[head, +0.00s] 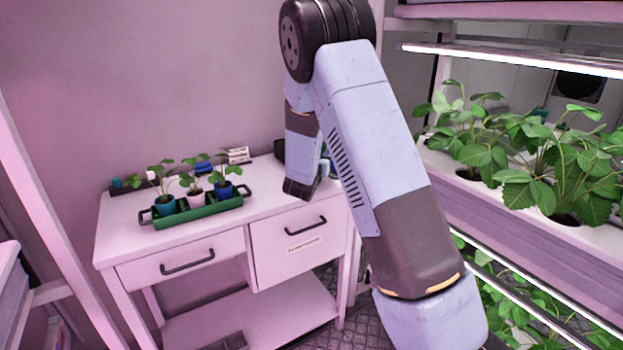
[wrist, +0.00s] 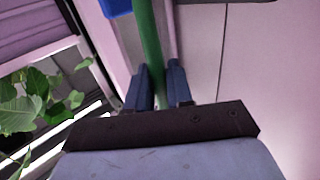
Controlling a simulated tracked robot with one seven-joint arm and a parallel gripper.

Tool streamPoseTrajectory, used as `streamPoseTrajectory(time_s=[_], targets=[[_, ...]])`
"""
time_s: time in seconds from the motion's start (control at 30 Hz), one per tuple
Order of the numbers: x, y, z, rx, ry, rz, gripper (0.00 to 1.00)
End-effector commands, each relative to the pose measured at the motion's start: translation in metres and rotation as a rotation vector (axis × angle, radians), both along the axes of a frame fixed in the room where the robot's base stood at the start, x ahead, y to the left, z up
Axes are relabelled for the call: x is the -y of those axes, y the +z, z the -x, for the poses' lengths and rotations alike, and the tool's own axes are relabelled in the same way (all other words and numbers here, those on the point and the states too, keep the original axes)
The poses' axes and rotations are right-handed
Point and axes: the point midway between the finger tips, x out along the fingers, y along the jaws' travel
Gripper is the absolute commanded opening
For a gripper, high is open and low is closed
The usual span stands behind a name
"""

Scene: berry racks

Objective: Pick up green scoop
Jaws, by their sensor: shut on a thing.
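In the wrist view, the green scoop (wrist: 147,42) shows as a long green bar that runs down between the two fingers. My gripper (wrist: 158,84) is shut on it. The scoop's far end is cut off by the top of the wrist view. In the head view my arm hides the scoop and most of my gripper, which is near the right end of the white desk (head: 120,224).
A green tray (head: 200,212) with potted seedlings stands on the desk. Blue and white small items sit behind it. A plant rack (head: 480,205) with leafy plants and lit lamps stands at the right. A blue thing (wrist: 117,8) shows at the top of the wrist view.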

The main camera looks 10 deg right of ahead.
Motion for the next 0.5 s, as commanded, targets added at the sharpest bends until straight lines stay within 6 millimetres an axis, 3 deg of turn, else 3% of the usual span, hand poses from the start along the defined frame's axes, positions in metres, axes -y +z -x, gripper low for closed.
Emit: streamPoseTrajectory(time_s=[0.27,0.5], targets=[[0.000,0.002,0.000,0.001,0.000,0.000,0.00],[-0.001,0.028,0.000,0.005,0.000,-0.002,0.00]])
